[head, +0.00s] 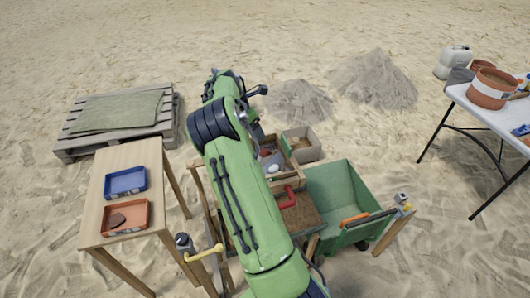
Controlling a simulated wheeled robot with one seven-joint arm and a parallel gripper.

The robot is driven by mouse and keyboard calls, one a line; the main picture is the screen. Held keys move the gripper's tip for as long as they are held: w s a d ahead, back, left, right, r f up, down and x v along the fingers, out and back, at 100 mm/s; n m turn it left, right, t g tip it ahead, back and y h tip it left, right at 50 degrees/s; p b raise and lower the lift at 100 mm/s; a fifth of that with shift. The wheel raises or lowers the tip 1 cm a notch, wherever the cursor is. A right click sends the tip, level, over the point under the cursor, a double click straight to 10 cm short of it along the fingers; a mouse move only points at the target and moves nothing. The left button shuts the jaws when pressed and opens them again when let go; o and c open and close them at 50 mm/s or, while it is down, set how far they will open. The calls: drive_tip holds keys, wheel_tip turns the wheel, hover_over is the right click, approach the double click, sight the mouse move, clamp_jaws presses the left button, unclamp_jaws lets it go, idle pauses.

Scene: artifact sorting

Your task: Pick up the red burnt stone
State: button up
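A wooden box (294,184) stands on the stand in the middle, partly behind my arm. In it lie a small reddish lump (264,153), which may be the red burnt stone, and a pale round piece (274,168). A dark reddish-brown flat piece (118,220) lies in an orange tray (139,228) on the left wooden table. I cannot tell for sure which one is the burnt stone. My green arm rises across the middle and bends at the top; my gripper is hidden behind it, so its fingers do not show.
A blue tray (125,192) sits behind the orange one on the wooden table (97,208). A green cart bin (340,187) is right of the box. A pallet (80,150) lies back left; sand heaps (375,80) lie behind. A white folding table (490,117) stands right.

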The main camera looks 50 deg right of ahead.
hover_over(264, 150)
drive_tip(key=a, duration=0.2)
wheel_tip(264, 150, down, 8)
drive_tip(key=shift+a+r+b, duration=0.15)
drive_tip(key=shift+r+b, duration=0.1)
drive_tip(key=shift+b, duration=0.05)
drive_tip(key=x, duration=0.5)
drive_tip(key=shift+w+a+f, duration=0.15)
drive_tip(key=shift+w+f, duration=0.05)
drive_tip(key=shift+f, duration=0.2)
drive_tip(key=shift+r, duration=0.1)
drive_tip(key=c, duration=1.1)
